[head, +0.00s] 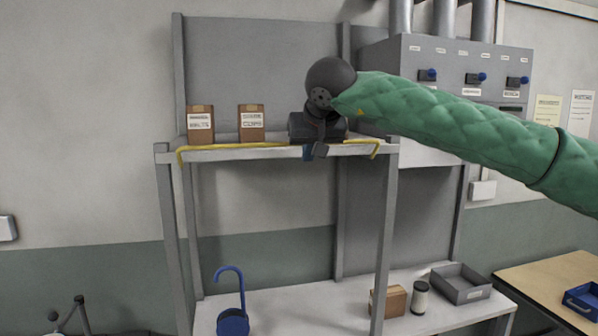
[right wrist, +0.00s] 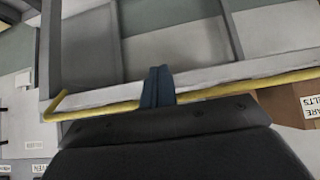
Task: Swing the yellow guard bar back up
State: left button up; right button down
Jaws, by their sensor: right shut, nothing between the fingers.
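The yellow guard bar (head: 235,147) lies low along the front edge of the upper shelf (head: 220,154), with its bent ends turned down over the edge. In the right wrist view the bar (right wrist: 215,91) runs across the picture, close to my fingers. My right gripper (head: 309,153) is at the shelf's front edge, right of the bar's middle. Its blue fingers (right wrist: 157,86) are shut and empty. They overlap the bar in the picture; whether they touch it I cannot tell. The gripper hides part of the bar in the head view.
Two brown cartons (head: 200,124) (head: 251,123) stand on the upper shelf, left of my gripper. The lower shelf holds a blue hooked item (head: 233,320), a small box (head: 388,301), a canister (head: 420,297) and a grey tray (head: 461,284). A grey switch cabinet (head: 455,75) stands behind my right arm.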

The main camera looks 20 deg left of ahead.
jog(key=shift+w+a+r, duration=0.1)
jog(key=shift+r, duration=0.55)
jog(key=shift+w+r, duration=0.1)
jog(key=shift+r, duration=0.05)
jog(key=shift+w+a+r+p, duration=0.2)
jog(key=shift+r+p, duration=0.1)
jog(key=shift+r, duration=0.1)
jog(key=shift+w+a+r+p, duration=0.15)
jog(key=shift+w+r+p, duration=0.1)
jog(key=shift+r, duration=0.1)
jog(key=shift+f, duration=0.1)
